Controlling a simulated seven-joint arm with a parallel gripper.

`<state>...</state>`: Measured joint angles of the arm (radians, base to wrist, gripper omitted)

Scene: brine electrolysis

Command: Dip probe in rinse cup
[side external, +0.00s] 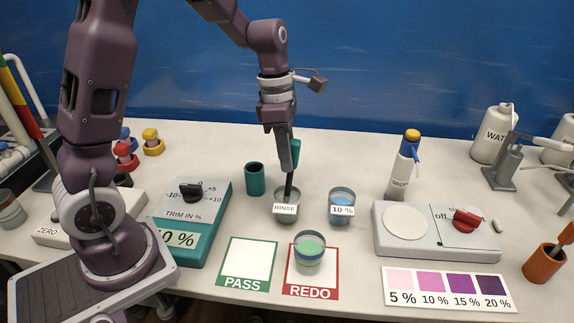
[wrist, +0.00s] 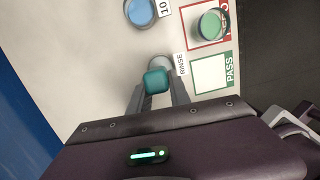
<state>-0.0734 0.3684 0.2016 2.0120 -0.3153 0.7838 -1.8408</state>
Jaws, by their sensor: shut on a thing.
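My gripper (side external: 285,152) is shut on the probe, which has a teal handle (side external: 295,152) and a dark shaft (side external: 289,185). The probe points down, close to upright, and its lower end reaches the mouth of the rinse cup (side external: 281,208), a clear cup labelled RINSE. The tip is hidden by the cup's label, so I cannot tell how deep it is. In the wrist view the teal handle end (wrist: 156,81) sits between the fingers and covers most of the rinse cup (wrist: 160,62).
A cup of blue liquid labelled 10 % (side external: 342,207) stands close right of the rinse cup. An empty teal holder (side external: 255,179) is to its left. A green-liquid cup (side external: 309,252) stands on the REDO card (side external: 300,291), beside the PASS card (side external: 248,262). A stirrer unit (side external: 430,240) is at right.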

